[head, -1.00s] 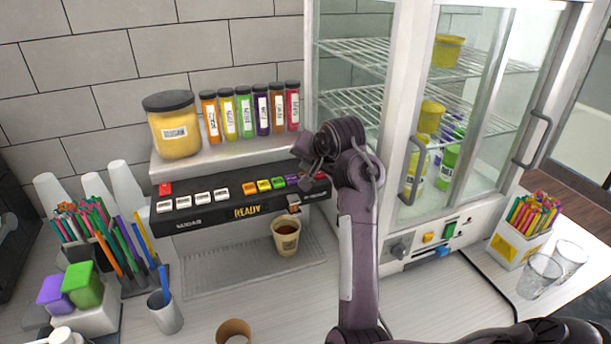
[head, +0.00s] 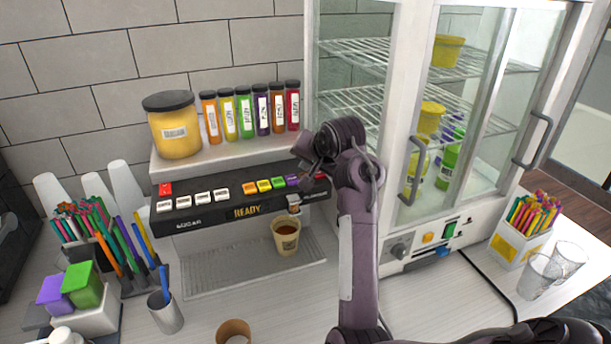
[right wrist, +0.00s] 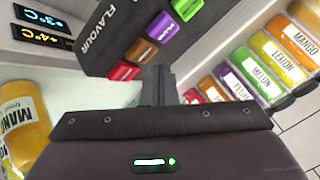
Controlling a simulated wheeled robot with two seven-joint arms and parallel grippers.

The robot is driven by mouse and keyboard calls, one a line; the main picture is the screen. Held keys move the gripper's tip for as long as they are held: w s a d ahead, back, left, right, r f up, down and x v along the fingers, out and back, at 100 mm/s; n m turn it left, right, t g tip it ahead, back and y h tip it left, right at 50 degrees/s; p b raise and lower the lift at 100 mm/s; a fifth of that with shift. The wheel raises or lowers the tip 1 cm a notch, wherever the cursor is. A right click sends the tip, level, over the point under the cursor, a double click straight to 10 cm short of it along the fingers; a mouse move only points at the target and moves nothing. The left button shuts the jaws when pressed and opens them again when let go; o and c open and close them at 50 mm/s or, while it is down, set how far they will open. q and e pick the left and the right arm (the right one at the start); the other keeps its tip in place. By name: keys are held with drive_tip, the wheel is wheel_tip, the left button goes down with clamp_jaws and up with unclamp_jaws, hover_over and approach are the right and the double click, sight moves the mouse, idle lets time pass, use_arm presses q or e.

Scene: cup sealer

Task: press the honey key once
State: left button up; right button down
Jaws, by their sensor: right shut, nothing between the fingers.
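The black key panel (head: 240,195) of the drinks machine carries a row of coloured flavour keys. In the right wrist view I see a red key (right wrist: 122,71), a brown key (right wrist: 140,50), a purple key marked PLUM (right wrist: 163,28) and a green key (right wrist: 187,8). I cannot read the word honey on any key; the brown key's lettering is too small. My right gripper (head: 308,160) is shut and empty above the right end of this row. Its fingertips (right wrist: 158,82) appear close to the brown and red keys; I cannot tell whether they touch.
Several syrup bottles (head: 245,112) and a yellow jar (head: 174,125) stand on the shelf behind the panel. A filled cup (head: 286,236) stands on the drip tray (head: 215,279). A glass-fronted cabinet (head: 400,235) is close on the right.

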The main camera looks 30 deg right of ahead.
drive_tip(key=shift+f, duration=0.1)
drive_tip(key=shift+f, duration=0.3)
drive_tip(key=shift+f, duration=0.5)
idle(0.5)
drive_tip(key=shift+r, duration=0.1)
drive_tip(key=shift+r+p, duration=0.7)
drive_tip(key=shift+r, duration=0.1)
drive_tip(key=shift+r, duration=2.5)
